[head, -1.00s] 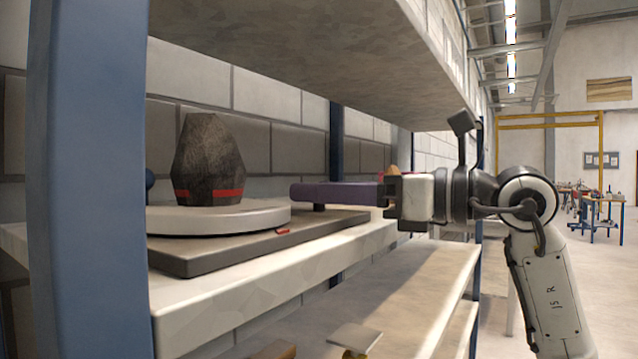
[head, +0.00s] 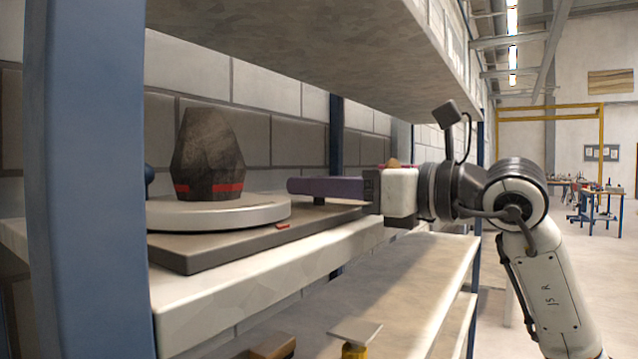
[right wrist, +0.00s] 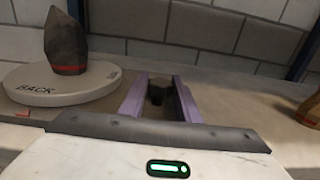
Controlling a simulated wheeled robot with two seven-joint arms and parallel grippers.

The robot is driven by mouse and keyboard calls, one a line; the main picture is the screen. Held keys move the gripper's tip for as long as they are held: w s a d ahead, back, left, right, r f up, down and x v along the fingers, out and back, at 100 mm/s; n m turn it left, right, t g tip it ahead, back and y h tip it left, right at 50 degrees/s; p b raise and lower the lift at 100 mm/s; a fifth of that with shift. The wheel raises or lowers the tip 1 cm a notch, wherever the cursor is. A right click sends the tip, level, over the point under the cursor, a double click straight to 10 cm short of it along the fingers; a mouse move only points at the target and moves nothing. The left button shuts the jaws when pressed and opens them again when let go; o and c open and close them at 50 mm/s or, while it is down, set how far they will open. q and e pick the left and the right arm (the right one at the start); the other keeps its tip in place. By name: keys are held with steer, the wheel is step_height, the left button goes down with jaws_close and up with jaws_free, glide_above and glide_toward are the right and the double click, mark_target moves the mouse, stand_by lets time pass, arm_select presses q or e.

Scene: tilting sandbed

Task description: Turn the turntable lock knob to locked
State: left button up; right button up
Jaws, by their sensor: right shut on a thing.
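The turntable (head: 215,215) is a white disc on a grey base plate (head: 215,250), on the shelf at the left. A dark faceted stone (head: 208,150) with a red band stands upright on it. My right gripper (head: 300,187) reaches in from the right with purple fingers, level with the disc and to its right. In the right wrist view its fingers (right wrist: 158,88) are shut on the dark lock knob (right wrist: 158,95), one on each side. The knob's pointer and markings are hidden or too small to read. The left gripper is not in view.
A blue post (head: 90,180) stands at the near left. An upper shelf (head: 300,45) hangs above my right arm. A lower shelf (head: 400,300) holds a yellow-stemmed object (head: 355,340). A brown object (right wrist: 308,112) stands right of the fingers.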

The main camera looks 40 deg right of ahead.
steer(key=o, duration=1)
steer(key=shift+s, duration=0.1)
steer(key=shift+s+d+f, duration=0.1)
steer(key=shift+s+d, duration=0.1)
steer(key=shift+s, duration=0.1)
arm_select(q)
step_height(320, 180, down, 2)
steer(key=b, duration=0.3)
arm_select(e)
steer(key=v, duration=0.9)
steer(key=shift+s, duration=0.25)
